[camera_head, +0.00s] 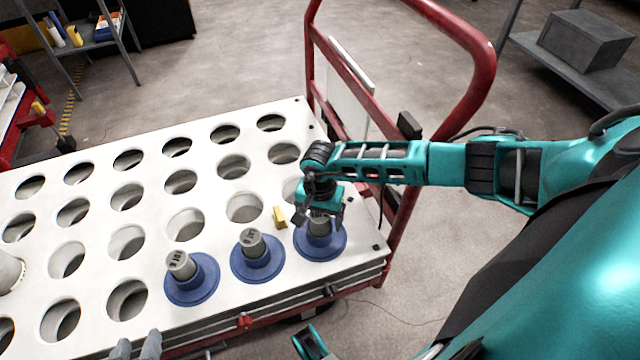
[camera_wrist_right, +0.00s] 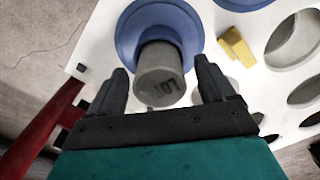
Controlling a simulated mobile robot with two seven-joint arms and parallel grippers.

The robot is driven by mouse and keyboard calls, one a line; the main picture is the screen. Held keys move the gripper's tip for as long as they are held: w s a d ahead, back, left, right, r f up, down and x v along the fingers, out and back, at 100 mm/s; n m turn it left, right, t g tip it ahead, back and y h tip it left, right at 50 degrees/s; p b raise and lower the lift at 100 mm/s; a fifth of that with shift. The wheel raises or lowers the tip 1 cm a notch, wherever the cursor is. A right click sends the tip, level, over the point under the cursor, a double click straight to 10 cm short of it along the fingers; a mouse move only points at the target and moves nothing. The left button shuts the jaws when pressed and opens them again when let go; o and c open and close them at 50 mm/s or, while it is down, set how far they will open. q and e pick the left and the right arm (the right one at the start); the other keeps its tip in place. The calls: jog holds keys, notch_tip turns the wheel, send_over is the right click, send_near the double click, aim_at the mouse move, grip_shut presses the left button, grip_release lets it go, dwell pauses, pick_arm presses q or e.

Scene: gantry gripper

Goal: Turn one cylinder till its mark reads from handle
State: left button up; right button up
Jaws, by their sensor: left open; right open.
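Three grey cylinders stand on blue round bases along the near edge of the white plate (camera_head: 150,232): a left one (camera_head: 181,265), a middle one (camera_head: 252,243) and a right one (camera_head: 319,229). Each left and middle top carries a dark mark, too small to read surely. My right gripper (camera_head: 319,219) is over the right cylinder, partly hiding it.
The cart's red handle (camera_head: 480,75) rises behind and right of the plate. A small yellow block (camera_head: 279,217) lies between the middle and right cylinders; it also shows in the wrist view (camera_wrist_right: 236,46). Several empty holes fill the plate. Shelves stand in the background.

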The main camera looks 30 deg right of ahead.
jog(key=shift+c, duration=0.5)
jog(key=c, duration=1.3)
jog(key=shift+c, duration=0.5)
jog(key=shift+r, duration=0.15)
jog(key=shift+n+b, duration=0.6)
jog(key=shift+n, duration=0.1)
jog(key=shift+n+b, duration=0.3)
jog(key=shift+n, duration=0.6)
